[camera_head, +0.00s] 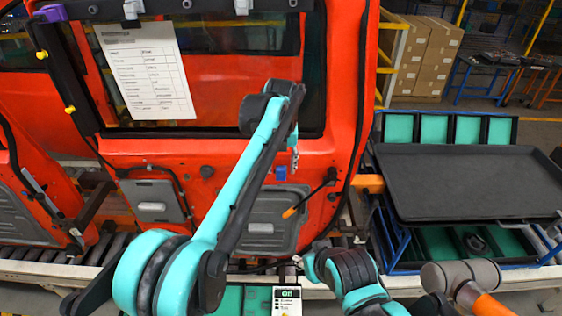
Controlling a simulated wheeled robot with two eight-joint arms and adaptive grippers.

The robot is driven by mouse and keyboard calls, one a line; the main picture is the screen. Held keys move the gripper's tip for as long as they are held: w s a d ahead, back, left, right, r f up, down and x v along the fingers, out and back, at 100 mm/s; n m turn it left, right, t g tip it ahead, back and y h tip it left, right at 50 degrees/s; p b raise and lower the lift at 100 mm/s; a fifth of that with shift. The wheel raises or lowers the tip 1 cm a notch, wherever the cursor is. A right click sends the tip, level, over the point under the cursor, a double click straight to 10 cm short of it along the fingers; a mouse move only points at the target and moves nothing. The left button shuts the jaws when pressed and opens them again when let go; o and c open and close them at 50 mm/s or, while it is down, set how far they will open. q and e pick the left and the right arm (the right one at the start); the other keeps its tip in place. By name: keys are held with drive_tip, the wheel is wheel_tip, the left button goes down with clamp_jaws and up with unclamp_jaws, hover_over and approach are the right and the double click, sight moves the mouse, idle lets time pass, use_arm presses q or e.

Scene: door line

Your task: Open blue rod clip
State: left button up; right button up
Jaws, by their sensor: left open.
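A small blue clip (280,173) sits on the red door (225,155), below the window's lower right corner. A black rod with an orange tip (290,212) slants across the door just below and right of it. My left arm reaches up across the door. Its gripper (294,155) is mostly hidden behind my arm; a small grey part shows just above and right of the blue clip. It is open, and I cannot tell whether it touches the clip. My right gripper is not in view.
A paper sheet (146,71) hangs on the window. Purple (51,13) and yellow (41,55) clips are at the upper left. A black tray (465,180) on a blue-framed cart stands at the right, close to the door. Cardboard boxes (427,55) are behind.

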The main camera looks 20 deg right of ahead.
use_arm(q)
wheel_tip(320, 180, up, 12)
drive_tip(key=s, duration=0.1)
drive_tip(key=shift+s+a+f, duration=0.15)
drive_tip(key=shift+s+a, duration=0.05)
drive_tip(key=shift+s, duration=0.15)
drive_tip(key=s+a+n+t, duration=0.1)
drive_tip(key=s+a+n, duration=0.2)
drive_tip(key=a+n, duration=0.65)
drive_tip(key=s+a+n+t, duration=0.1)
drive_tip(key=s+a+n, duration=0.2)
drive_tip(key=a+n, duration=0.7)
drive_tip(key=s+a+f+n+t, duration=0.3)
drive_tip(key=s+a+f+n, duration=1.3)
drive_tip(key=s+f+n, duration=0.3)
wheel_tip(320, 180, down, 43)
drive_tip(key=b, duration=4.2)
drive_tip(key=shift+w+d+f+n, duration=0.15)
drive_tip(key=shift+w+d+n, duration=0.1)
drive_tip(key=shift+w+n, duration=0.1)
